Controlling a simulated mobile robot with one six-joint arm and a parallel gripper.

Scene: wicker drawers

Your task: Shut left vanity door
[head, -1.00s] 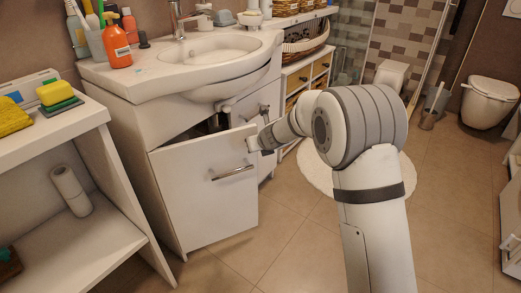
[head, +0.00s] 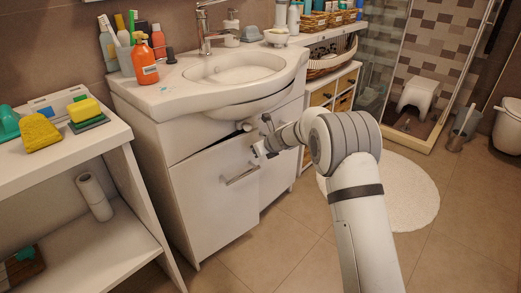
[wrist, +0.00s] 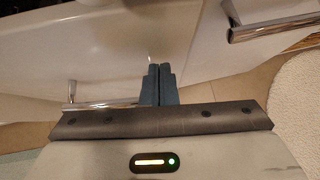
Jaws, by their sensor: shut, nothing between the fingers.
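The left vanity door (head: 215,195) is a white panel with a horizontal metal handle (head: 242,175). It stands slightly ajar, with a dark gap along its top edge under the sink. My gripper (head: 262,149) is at the door's upper right corner, close to its free edge; contact cannot be told. In the wrist view the two dark fingers (wrist: 158,84) are together and empty in front of white panels. A metal handle (wrist: 100,105) shows at left there, and another handle (wrist: 275,27) at upper right.
The sink basin (head: 238,72) overhangs the doors. A white shelf unit (head: 70,150) with sponges and a paper roll stands close on the left. Tiled floor (head: 275,245) is free in front of the vanity, and a round white rug (head: 410,195) lies to the right.

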